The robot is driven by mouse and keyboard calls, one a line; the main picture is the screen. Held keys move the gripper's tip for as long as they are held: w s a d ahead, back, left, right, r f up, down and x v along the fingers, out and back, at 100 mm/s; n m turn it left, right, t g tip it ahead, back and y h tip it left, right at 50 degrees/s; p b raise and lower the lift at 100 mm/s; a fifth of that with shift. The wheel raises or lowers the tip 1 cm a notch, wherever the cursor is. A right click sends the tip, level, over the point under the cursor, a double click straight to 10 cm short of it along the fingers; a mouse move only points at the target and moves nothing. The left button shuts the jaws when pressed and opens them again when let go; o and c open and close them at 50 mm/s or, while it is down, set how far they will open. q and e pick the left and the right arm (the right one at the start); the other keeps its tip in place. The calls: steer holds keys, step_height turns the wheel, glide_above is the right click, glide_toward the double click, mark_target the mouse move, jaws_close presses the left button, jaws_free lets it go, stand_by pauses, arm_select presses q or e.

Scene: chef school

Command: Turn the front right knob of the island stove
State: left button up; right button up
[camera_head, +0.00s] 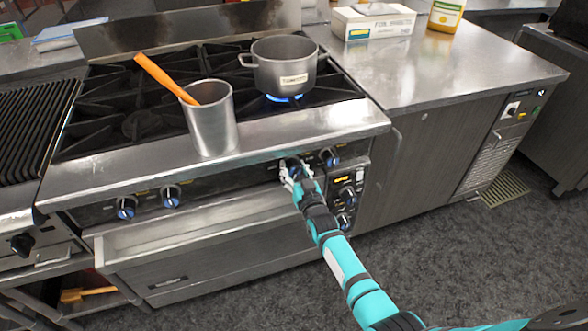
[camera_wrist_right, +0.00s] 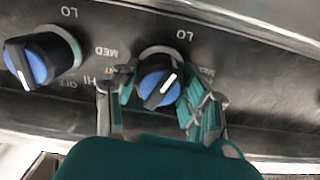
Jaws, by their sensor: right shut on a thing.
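The island stove (camera_head: 260,128) has blue-and-black knobs along its front panel. My right gripper (camera_head: 291,173) is at the inner knob of the right-hand pair. In the right wrist view, my right gripper's fingers (camera_wrist_right: 160,92) are shut on this blue-faced knob (camera_wrist_right: 158,84), one on each side. Its white mark is slanted. The outermost right knob (camera_head: 330,157) is free beside it; it also shows at the left of the wrist view (camera_wrist_right: 36,62), where the labels appear upside down. My left gripper is not in view.
A pot (camera_head: 284,65) stands over a lit blue flame (camera_head: 283,98). A metal container (camera_head: 211,120) with an orange utensil (camera_head: 165,78) stands at the stove's front edge. Two more knobs (camera_head: 171,196) are at the left. Below the panel, a drawer-like front (camera_head: 200,240) juts out.

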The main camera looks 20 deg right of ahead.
steer(key=shift+s+f, duration=0.1)
steer(key=shift+f, duration=0.1)
steer(key=o, duration=1.2)
steer(key=shift+r, duration=0.15)
steer(key=s, duration=1.2)
steer(key=shift+d, duration=0.2)
